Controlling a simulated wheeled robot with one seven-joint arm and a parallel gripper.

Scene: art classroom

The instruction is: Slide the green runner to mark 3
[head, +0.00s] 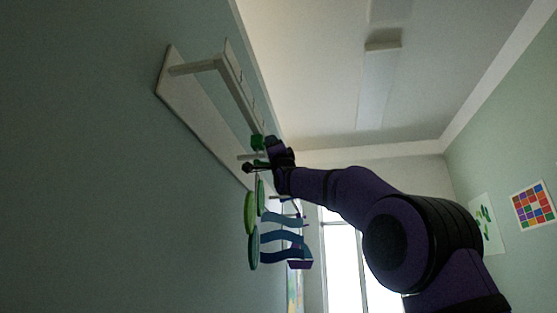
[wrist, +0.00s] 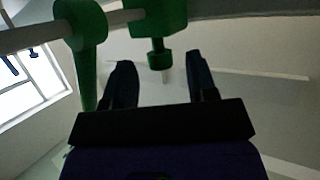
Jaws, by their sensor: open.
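The green runner (head: 257,142) is on a pale rail (head: 237,92), which stands off a long pale board (head: 195,100) on the wall. In the wrist view the green runner (wrist: 158,18) shows at the top, with a small green knob pointing toward my gripper (wrist: 161,68). The gripper is open, its dark fingers on either side of the knob, with visible gaps. In the head view my gripper (head: 268,151) is close beside the runner. Thin marks show along the rail, but their numbers cannot be read.
A second green part (wrist: 85,30) is around the rail, left of the runner in the wrist view. Green and blue curved pieces (head: 280,238) hang near the board's lower end. A bright window (head: 343,262) is behind. The rail above the runner looks clear.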

